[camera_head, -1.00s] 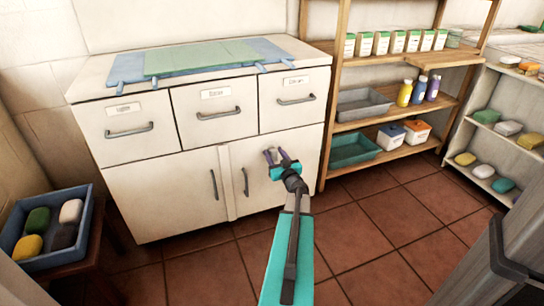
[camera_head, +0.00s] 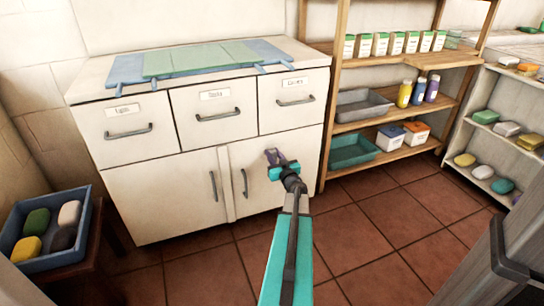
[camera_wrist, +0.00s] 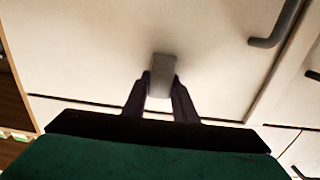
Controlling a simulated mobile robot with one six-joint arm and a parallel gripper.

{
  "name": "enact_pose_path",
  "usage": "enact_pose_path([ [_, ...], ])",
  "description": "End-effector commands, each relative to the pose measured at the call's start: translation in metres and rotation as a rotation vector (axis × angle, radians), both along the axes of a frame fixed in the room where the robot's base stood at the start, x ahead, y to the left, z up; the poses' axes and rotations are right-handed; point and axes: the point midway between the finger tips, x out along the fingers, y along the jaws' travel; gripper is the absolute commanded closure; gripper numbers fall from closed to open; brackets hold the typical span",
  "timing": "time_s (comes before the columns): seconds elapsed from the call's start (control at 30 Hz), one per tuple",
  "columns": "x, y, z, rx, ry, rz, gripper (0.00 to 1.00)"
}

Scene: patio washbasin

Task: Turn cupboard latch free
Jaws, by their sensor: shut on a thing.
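The cupboard latch (camera_wrist: 163,66) is a small grey block on the pale cupboard door, seen in the wrist view. My gripper (camera_wrist: 161,92) is shut on it, with one dark finger on each side. In the head view my gripper (camera_head: 275,157) is at the right cupboard door (camera_head: 262,190), right of that door's dark handle (camera_head: 244,183), and it hides most of the latch. The left door (camera_head: 165,197) has its own handle (camera_head: 213,186). Both doors look closed.
Three labelled drawers (camera_head: 215,110) sit above the doors. A wooden shelf (camera_head: 400,110) with bottles and bins stands to the right. A blue tray of soaps (camera_head: 50,225) is at the lower left. The tiled floor (camera_head: 180,275) before the cupboard is clear.

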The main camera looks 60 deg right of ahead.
Motion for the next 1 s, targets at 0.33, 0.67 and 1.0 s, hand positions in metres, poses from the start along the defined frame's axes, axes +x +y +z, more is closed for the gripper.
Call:
enact_pose_path([
  [0.33, 0.0069, 0.0019, 0.0015, -0.090, 0.062, 0.011, 0.97],
  [0.67, 0.0092, 0.0048, 0.0003, -0.284, 0.203, 0.010, 0.97],
  [1.0, 0.0114, 0.0080, -0.0027, -0.528, 0.382, 0.009, 0.97],
])
